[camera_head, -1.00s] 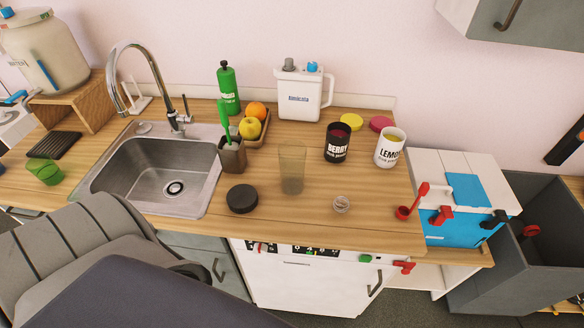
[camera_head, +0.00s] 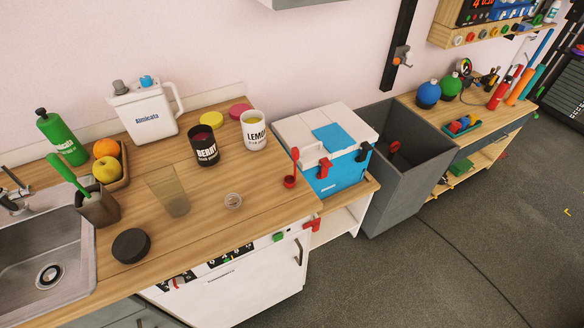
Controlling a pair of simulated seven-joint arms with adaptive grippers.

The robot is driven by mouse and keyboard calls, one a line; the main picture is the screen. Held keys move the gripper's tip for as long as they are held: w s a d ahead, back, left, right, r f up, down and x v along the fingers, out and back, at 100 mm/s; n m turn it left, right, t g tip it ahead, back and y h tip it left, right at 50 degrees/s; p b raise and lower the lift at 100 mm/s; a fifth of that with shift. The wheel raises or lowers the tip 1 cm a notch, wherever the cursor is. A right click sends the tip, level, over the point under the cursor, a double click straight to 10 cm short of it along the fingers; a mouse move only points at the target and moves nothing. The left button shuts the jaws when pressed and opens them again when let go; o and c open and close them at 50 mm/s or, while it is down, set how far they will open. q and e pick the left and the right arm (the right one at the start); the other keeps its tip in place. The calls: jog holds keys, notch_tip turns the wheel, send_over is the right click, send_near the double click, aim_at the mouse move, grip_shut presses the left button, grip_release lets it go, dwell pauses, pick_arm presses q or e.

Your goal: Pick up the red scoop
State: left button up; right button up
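The red scoop (camera_head: 290,181) is at the right end of the wooden counter, beside the blue and white cooler box (camera_head: 335,172). Its round bowl is low and its thin handle rises upward along the cooler's left side. I cannot tell whether it touches the cooler. Neither of my grippers shows in the head view now.
On the counter (camera_head: 232,224) are a black BERRY cup (camera_head: 204,147), a white LEMON cup (camera_head: 254,131), a clear glass (camera_head: 170,193), a small clear dish (camera_head: 233,200) and a black lid (camera_head: 131,246). A grey bin (camera_head: 412,180) stands right of the cooler. The grey floor is open.

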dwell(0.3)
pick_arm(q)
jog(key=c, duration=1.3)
